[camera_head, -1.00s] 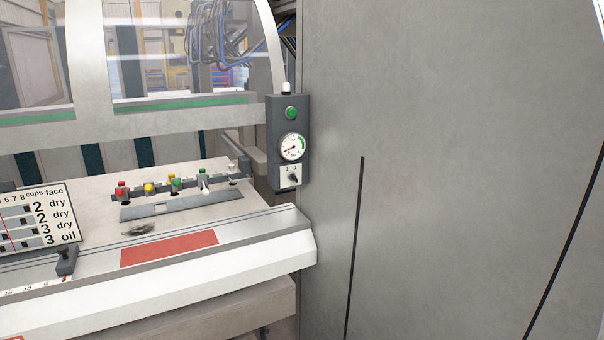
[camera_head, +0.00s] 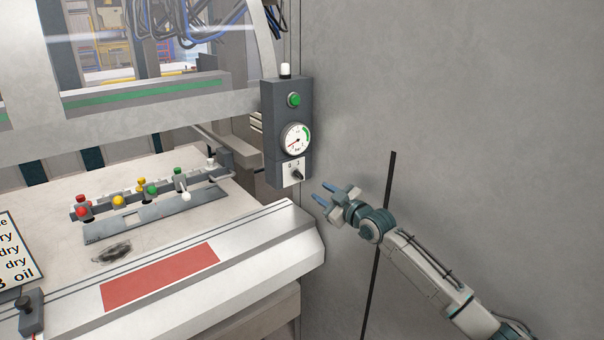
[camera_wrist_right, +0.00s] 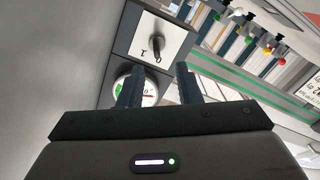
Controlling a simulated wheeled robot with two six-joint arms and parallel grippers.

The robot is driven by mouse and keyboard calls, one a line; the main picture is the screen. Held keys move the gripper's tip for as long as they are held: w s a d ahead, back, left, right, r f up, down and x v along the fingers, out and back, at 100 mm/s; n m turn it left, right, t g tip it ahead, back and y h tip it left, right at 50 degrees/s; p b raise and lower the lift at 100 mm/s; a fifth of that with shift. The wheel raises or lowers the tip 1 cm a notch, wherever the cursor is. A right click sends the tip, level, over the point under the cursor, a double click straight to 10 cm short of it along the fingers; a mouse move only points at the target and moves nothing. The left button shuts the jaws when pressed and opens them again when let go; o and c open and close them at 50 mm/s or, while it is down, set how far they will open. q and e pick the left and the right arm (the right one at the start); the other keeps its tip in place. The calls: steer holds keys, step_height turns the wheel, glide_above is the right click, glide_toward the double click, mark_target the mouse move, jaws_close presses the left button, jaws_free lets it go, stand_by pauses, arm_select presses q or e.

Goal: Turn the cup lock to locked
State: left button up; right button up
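The cup lock is a small dark knob (camera_head: 298,174) on a white plate marked 0 and 1, at the bottom of a grey control box (camera_head: 270,135). In the right wrist view the knob (camera_wrist_right: 158,44) shows beyond the fingertips, with its plate upside down. My right gripper (camera_head: 325,194) is open and empty, a little to the right of and below the knob, apart from it. Its two fingers (camera_wrist_right: 156,80) stand spread in the right wrist view. My left gripper is not in view.
Above the knob are a pressure gauge (camera_head: 296,139), a green button (camera_head: 294,100) and a white lamp (camera_head: 286,70). A bench with coloured knobs (camera_head: 119,201) and a red strip (camera_head: 160,277) lies to the left. A grey wall panel (camera_head: 480,120) stands close on the right.

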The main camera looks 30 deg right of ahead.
mark_target(302, 176)
steer(key=w+b, duration=0.2)
steer(key=w, duration=0.1)
steer(key=w+b, duration=0.2)
steer(key=w, duration=0.1)
steer(key=w+r+b, duration=0.1)
steer(key=w, duration=0.2)
steer(key=shift+a+b, duration=0.35)
steer(key=shift+b, duration=0.05)
steer(key=shift+w, duration=0.85)
jaws_close()
